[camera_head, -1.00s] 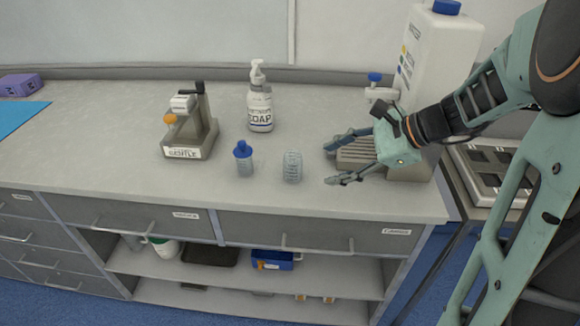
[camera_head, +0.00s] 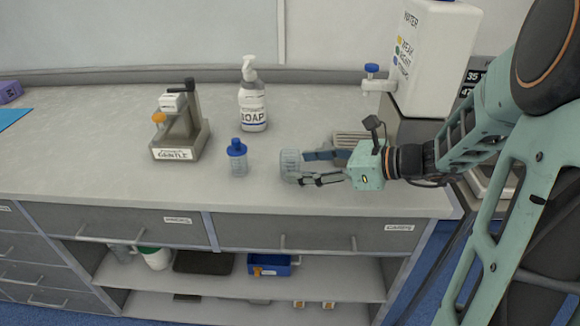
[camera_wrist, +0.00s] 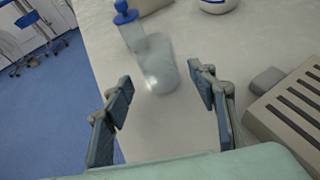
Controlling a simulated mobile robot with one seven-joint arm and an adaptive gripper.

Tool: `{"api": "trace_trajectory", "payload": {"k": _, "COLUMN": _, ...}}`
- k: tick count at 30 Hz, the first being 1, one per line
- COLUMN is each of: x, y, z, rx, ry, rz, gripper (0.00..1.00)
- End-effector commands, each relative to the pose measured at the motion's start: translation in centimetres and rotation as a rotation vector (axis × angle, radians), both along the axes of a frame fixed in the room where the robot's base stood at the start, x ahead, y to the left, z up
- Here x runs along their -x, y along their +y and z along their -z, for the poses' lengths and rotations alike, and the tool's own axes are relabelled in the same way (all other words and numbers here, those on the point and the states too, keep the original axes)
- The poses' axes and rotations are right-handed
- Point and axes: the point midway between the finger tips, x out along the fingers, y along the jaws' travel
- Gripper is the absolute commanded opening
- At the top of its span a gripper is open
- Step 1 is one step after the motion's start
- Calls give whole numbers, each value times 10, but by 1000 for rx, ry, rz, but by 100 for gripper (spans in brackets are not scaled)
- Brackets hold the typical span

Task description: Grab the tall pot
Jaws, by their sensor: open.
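The tall pot appears to be the clear, see-through container (camera_head: 290,162) standing on the counter, right of a blue-capped bottle (camera_head: 237,157). My gripper (camera_head: 303,168) is open and low over the counter, reaching in from the right with its fingertips at the pot. In the wrist view the pot (camera_wrist: 157,62) shows between and just ahead of the open fingertips (camera_wrist: 162,84). The pot is not gripped. I cannot tell whether a finger touches it. The blue-capped bottle also shows beyond it in the wrist view (camera_wrist: 126,22).
A soap bottle (camera_head: 253,108) and a small grey stand (camera_head: 181,128) stand farther back. A white water tank (camera_head: 430,60) with a blue-knobbed tap stands at right above a slatted drip tray (camera_wrist: 290,120). The counter's front edge is close to the pot.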

Motion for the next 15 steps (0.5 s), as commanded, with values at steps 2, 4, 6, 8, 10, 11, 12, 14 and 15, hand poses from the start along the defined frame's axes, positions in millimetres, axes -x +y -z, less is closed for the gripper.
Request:
{"api": "trace_trajectory", "payload": {"k": 2, "x": -6, "y": 12, "z": 4, "rx": 1, "ry": 0, "rz": -4, "gripper": 52}}
{"api": "trace_trajectory", "payload": {"k": 4, "x": -11, "y": 22, "z": 5, "rx": 0, "ry": 0, "rz": -4, "gripper": 52}}
{"api": "trace_trajectory", "payload": {"k": 6, "x": -14, "y": 29, "z": 10, "rx": 0, "ry": 1, "rz": -3, "gripper": 52}}
{"api": "trace_trajectory", "payload": {"k": 8, "x": -17, "y": 34, "z": 12, "rx": 1, "ry": 1, "rz": -2, "gripper": 52}}
{"api": "trace_trajectory", "payload": {"k": 10, "x": -18, "y": 36, "z": 13, "rx": 2, "ry": 1, "rz": -1, "gripper": 52}}
{"api": "trace_trajectory", "payload": {"k": 11, "x": -18, "y": 37, "z": 13, "rx": 2, "ry": 1, "rz": 0, "gripper": 52}}
{"api": "trace_trajectory", "payload": {"k": 12, "x": -19, "y": 37, "z": 12, "rx": 2, "ry": 1, "rz": 0, "gripper": 52}}
{"api": "trace_trajectory", "payload": {"k": 14, "x": -19, "y": 37, "z": 12, "rx": 2, "ry": 1, "rz": 0, "gripper": 52}}
{"api": "trace_trajectory", "payload": {"k": 15, "x": -19, "y": 37, "z": 12, "rx": 2, "ry": 0, "rz": 0, "gripper": 52}}
